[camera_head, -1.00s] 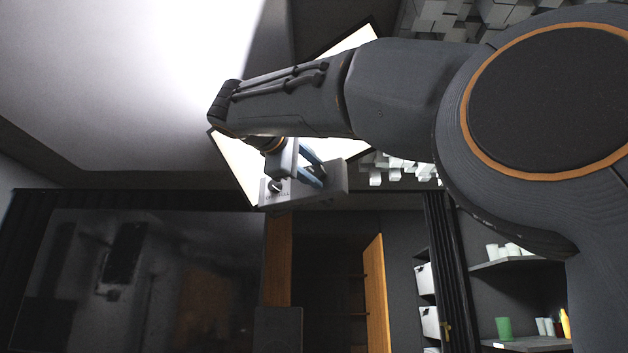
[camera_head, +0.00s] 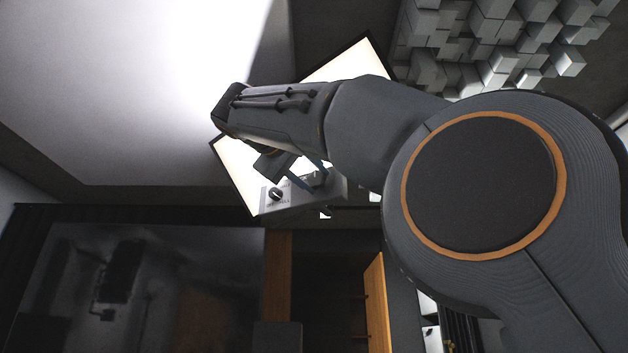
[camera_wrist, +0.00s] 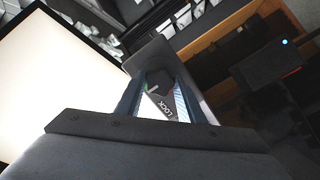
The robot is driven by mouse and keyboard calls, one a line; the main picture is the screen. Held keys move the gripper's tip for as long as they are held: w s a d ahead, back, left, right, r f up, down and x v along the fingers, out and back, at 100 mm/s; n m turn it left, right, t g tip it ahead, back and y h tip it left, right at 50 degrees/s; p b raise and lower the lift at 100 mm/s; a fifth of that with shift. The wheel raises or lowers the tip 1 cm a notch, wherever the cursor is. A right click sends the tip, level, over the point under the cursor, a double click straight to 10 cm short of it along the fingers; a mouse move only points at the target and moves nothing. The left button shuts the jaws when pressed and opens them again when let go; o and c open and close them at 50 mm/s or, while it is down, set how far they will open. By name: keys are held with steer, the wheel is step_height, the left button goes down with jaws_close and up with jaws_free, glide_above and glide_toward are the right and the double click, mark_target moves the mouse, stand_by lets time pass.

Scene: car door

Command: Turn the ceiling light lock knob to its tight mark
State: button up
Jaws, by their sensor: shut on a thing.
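The ceiling light is a bright, dark-framed panel (camera_head: 240,175), with a grey control box (camera_head: 300,202) at its lower edge. It also fills the left of the wrist view (camera_wrist: 45,85). My gripper (camera_wrist: 158,80) has its two blue-grey fingers on either side of the dark lock knob (camera_wrist: 160,88) and is shut on it. My gripper (camera_head: 312,181) partly hides this knob in the head view. The knob's exact pointer position is hard to tell.
Grey block panels (camera_head: 490,45) cover the ceiling at the upper right. A wooden cabinet door (camera_head: 376,305) stands open below.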

steer(key=shift+f, duration=0.1)
stand_by(0.4)
steer(key=o, duration=1.1)
steer(key=b+v, duration=0.1)
steer(key=v, duration=0.7)
steer(key=shift+w, duration=0.1)
